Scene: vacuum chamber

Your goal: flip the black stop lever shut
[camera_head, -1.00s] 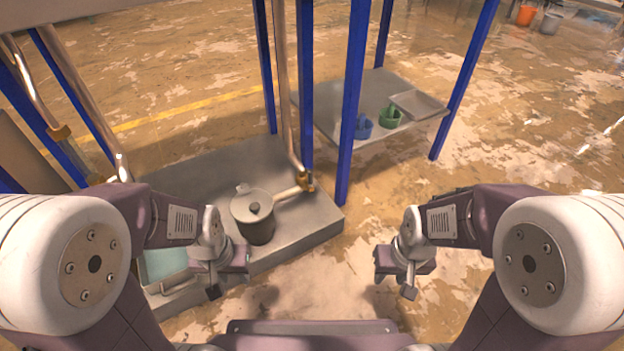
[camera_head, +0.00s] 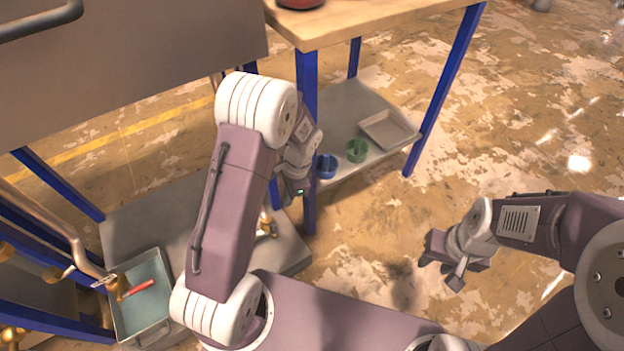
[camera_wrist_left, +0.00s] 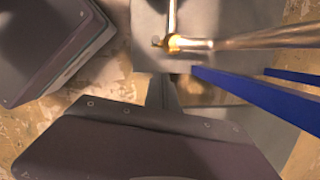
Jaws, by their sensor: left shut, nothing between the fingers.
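A brass fitting (camera_head: 265,225) on a pipe shows partly behind my left arm, above the grey platform. In the left wrist view the brass fitting (camera_wrist_left: 176,43) sits at the end of a shiny pipe, with a small greyish piece at its left. I cannot make out a black lever clearly. My left gripper (camera_head: 292,192) is shut and empty, close to the blue post and above the fitting. Its dark fingers (camera_wrist_left: 163,92) point toward the fitting, apparently apart from it. My right gripper (camera_head: 440,270) hangs open and empty over bare floor, far from the fitting.
A teal tray (camera_head: 158,325) with a red handle (camera_head: 138,289) over it lies at lower left. A blue post (camera_head: 309,120) stands beside my left gripper. A low shelf (camera_head: 345,115) holds a blue cup, a green cup and a metal tray. The floor at right is clear.

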